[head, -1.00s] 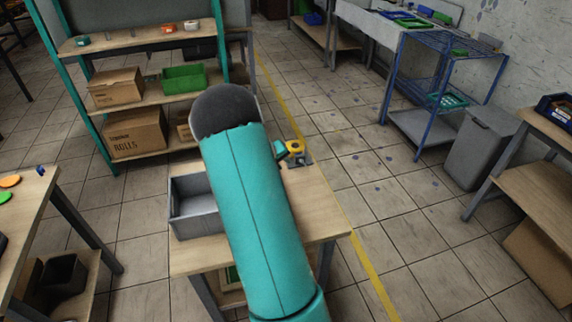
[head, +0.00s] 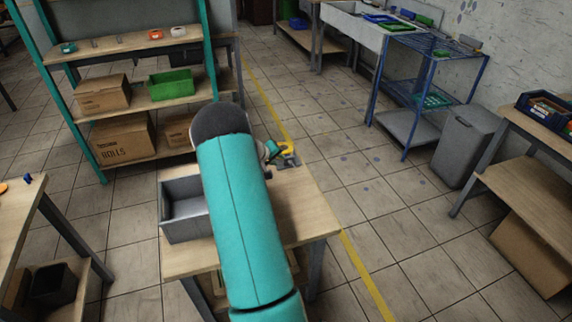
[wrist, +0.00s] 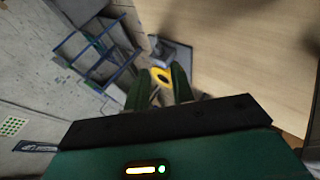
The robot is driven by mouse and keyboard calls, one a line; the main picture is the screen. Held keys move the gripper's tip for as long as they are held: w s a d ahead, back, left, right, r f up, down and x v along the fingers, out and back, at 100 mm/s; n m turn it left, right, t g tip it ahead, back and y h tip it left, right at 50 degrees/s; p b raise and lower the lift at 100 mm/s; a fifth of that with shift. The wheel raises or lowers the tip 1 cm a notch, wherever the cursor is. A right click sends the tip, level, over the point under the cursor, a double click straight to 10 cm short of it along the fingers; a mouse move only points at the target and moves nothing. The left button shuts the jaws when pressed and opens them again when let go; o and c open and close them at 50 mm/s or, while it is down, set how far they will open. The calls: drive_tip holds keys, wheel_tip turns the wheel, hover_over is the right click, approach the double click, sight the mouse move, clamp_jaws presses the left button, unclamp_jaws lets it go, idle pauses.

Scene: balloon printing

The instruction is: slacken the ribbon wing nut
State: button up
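A yellow part (head: 287,148) sits on a small grey fixture (head: 291,161) at the far right corner of the wooden table. It is too small for me to make out the wing nut's shape or any ribbon. My gripper (head: 277,149) is at the left side of the yellow part, partly hidden behind my teal arm. In the wrist view my gripper's two green fingers (wrist: 161,72) stand apart, with the yellow part (wrist: 160,76) showing in the gap near their tips. The grey fixture (wrist: 174,54) lies just beyond. I cannot tell whether a finger touches the yellow part.
A grey open bin (head: 187,222) stands on the table's left side, beside my arm. The table's right part (head: 305,205) is bare. A teal-framed shelf (head: 140,45) with boxes stands behind, and a blue rack (head: 430,55) stands at the right back.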

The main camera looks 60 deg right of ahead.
sight(289, 162)
drive_tip(key=x, duration=1)
drive_tip(key=shift+s+d, duration=0.15)
drive_tip(key=shift+c, duration=0.2)
clamp_jaws()
